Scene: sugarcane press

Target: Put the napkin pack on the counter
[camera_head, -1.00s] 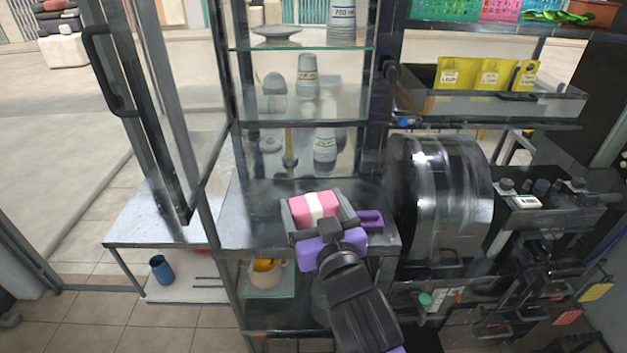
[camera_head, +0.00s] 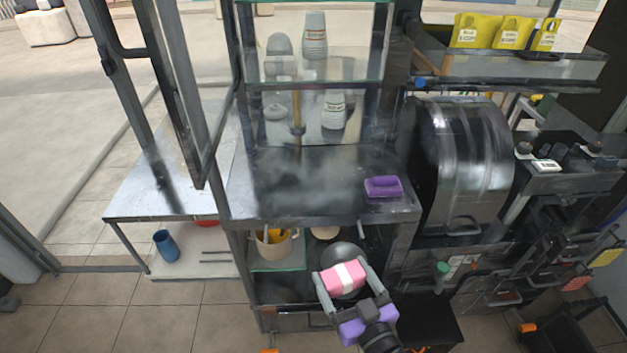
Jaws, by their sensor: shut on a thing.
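The napkin pack (camera_head: 342,279) is pink with a white band. My gripper (camera_head: 343,283) is shut on it, with one grey finger on each side. The pack is held in front of the metal shelf unit, and in the picture it shows below the counter's front edge. The counter (camera_head: 300,208) is a grey metal surface at the middle of the unit. A purple sponge-like block (camera_head: 383,187) lies on its right part. The left and middle of this surface are bare.
A metal-framed glass door (camera_head: 165,110) stands open at left, beside a low metal table (camera_head: 165,190). A rounded metal press housing (camera_head: 465,160) stands to the right. A beige pot (camera_head: 277,247) sits on the shelf below the counter.

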